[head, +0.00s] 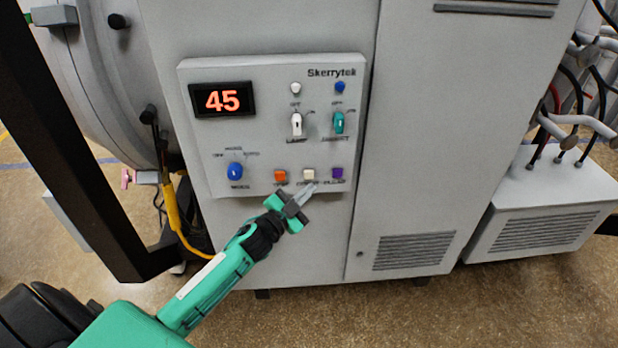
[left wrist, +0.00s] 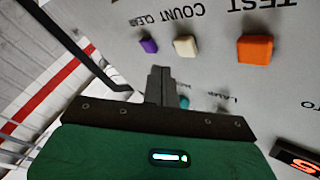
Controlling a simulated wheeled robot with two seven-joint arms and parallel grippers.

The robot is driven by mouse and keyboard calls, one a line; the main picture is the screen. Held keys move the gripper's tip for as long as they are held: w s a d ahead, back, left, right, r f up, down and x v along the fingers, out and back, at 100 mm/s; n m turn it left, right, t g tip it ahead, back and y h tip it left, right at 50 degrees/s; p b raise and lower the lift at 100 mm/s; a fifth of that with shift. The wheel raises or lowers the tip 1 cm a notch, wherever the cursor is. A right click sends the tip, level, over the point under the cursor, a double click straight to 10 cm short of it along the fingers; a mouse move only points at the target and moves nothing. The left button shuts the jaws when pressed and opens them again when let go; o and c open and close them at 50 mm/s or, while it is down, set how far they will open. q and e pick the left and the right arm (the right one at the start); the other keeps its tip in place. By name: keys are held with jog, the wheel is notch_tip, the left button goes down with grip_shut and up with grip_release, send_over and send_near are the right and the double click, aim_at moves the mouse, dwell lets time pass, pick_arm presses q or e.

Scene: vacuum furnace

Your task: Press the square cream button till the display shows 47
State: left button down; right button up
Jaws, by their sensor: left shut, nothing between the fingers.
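The control panel (head: 262,130) is on the front of a grey cabinet. Its display (head: 222,100) shows 45 in orange digits. The square cream button (head: 308,174) is in the bottom row, between an orange button (head: 280,176) and a purple button (head: 337,173). My left gripper (head: 311,189) is shut and empty, its tips just below the cream button in the head view. In the left wrist view the cream button (left wrist: 185,46) lies beyond the shut fingers (left wrist: 160,72), with a visible gap in the picture. My right gripper is not in view.
A blue knob (head: 235,171), a white switch (head: 296,124) and a teal switch (head: 339,122) are on the panel. A yellow cable (head: 174,215) hangs left of the cabinet. A dark post (head: 75,140) stands at the left.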

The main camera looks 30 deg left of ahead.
pick_arm(q)
jog(key=shift+w+a, duration=0.5)
jog(key=shift+w, duration=0.35)
jog(key=shift+w+a, duration=0.1)
jog(key=shift+w, duration=0.05)
dwell(1.4)
jog(key=shift+w+a, duration=0.1)
jog(key=shift+w, duration=0.1)
jog(key=shift+w+a, duration=0.25)
jog(key=shift+w, duration=0.1)
dwell(0.8)
dwell(0.3)
jog(key=shift+s+d, duration=0.45)
jog(key=shift+s, duration=0.3)
